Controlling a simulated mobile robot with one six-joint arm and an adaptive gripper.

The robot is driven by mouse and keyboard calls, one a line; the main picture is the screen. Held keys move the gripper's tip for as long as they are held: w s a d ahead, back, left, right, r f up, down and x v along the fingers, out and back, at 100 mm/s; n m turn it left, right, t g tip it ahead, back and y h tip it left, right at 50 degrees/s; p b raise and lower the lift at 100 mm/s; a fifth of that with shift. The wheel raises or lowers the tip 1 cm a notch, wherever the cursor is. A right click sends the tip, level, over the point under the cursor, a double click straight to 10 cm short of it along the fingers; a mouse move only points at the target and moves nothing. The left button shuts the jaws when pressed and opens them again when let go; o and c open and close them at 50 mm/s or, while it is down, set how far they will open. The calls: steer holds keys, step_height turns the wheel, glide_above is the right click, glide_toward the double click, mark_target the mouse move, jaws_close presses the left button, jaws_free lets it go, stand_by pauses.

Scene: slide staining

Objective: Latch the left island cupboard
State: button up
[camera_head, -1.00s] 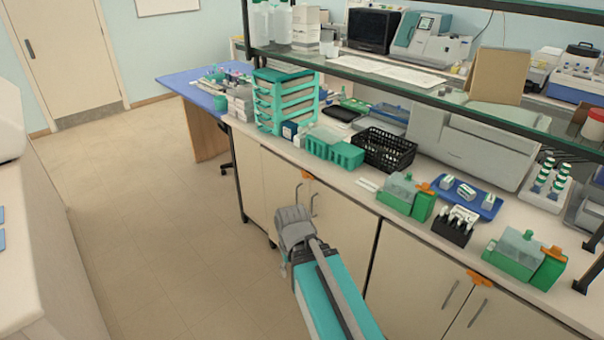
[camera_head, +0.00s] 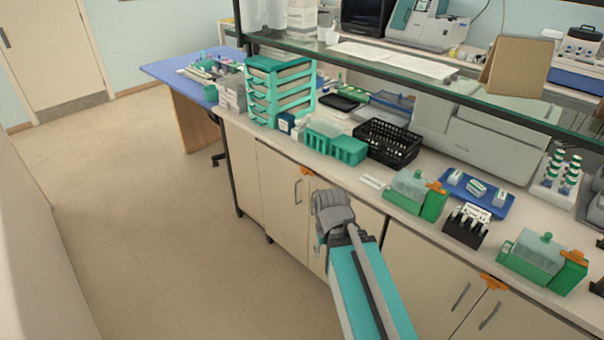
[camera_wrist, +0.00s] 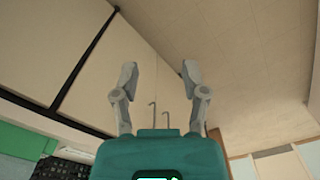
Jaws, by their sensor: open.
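The left island cupboard (camera_head: 268,190) has two cream doors that look shut. An orange latch (camera_head: 306,171) sits at the top of the seam between them; I cannot tell whether it is fastened. The left door's handle (camera_head: 297,191) shows, while the right one is hidden behind my gripper (camera_head: 326,232). My gripper is in front of the right door, below the counter edge. In the wrist view, my gripper (camera_wrist: 158,72) is open, its fingers apart and empty. Two thin handles (camera_wrist: 152,116) show beyond it against the cream doors.
The counter (camera_head: 345,172) above carries a green rack (camera_head: 348,150), a black basket (camera_head: 388,143) and staining jars (camera_head: 405,190). Another cupboard with an orange latch (camera_head: 494,282) stands to the right. The floor (camera_head: 160,230) at left is clear.

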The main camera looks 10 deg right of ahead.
steer(key=shift+o, duration=0.3)
steer(key=shift+o, duration=0.7)
steer(key=w+d+f+n+t+h+b, duration=0.15)
steer(key=w+f+n+h+b, duration=0.25)
steer(key=w+n+b, duration=0.45)
steer(key=w+d+f+n+t+h+b, duration=0.15)
steer(key=w+f+n+h+b, duration=0.3)
steer(key=w, duration=0.65)
steer(key=w+a+n+t+h+b, duration=0.3)
steer(key=w+a+n+b, duration=0.3)
steer(key=w, duration=0.3)
steer(key=w+a+r+n+t+h+b, duration=0.1)
steer(key=w+a+n+t+h+b, duration=0.2)
steer(key=w+a+n+b, duration=0.3)
steer(key=w+a+t+b, duration=0.1)
steer(key=w, duration=0.1)
steer(key=shift+w+t, duration=0.3)
steer(key=shift+w, duration=0.1)
steer(key=shift+d+r, duration=0.1)
